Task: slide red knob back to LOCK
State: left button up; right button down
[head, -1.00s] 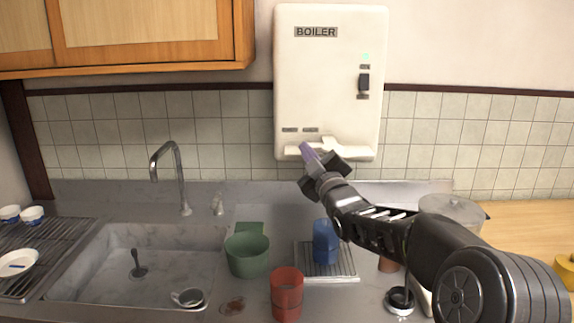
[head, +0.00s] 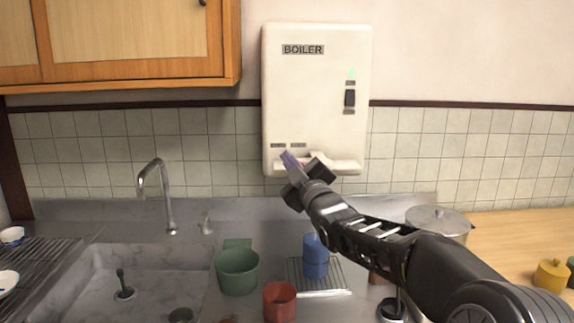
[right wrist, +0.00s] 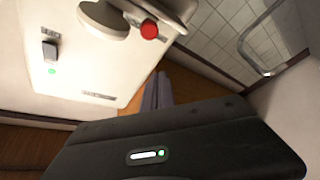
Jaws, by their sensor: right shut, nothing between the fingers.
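The white boiler (head: 315,90) hangs on the tiled wall. In the right wrist view its panel (right wrist: 120,60) appears upside down, and the red knob (right wrist: 149,29) sits in a slot beside a rounded white part. In the head view the knob is largely hidden behind my right gripper. My right gripper (head: 289,160) is shut and empty, its purple-grey fingers in front of the boiler's lower left. In the right wrist view the fingers (right wrist: 158,92) appear apart from the knob. The lettering by the slot is too small to read. My left gripper is out of view.
A black switch (head: 350,98) with a green light is on the boiler's right side. Below are a faucet (head: 163,195), a green container (head: 237,270), a blue cup (head: 316,257), a red cup (head: 279,301) and a lidded pot (head: 437,220). A wooden cabinet (head: 130,45) hangs at upper left.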

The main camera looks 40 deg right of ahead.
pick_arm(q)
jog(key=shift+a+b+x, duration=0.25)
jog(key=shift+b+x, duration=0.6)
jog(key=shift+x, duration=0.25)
pick_arm(e)
jog(key=v, duration=0.7)
jog(key=shift+s+d, duration=0.15)
jog(key=shift+d, duration=0.15)
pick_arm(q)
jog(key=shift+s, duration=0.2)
pick_arm(e)
jog(key=shift+f, duration=0.2)
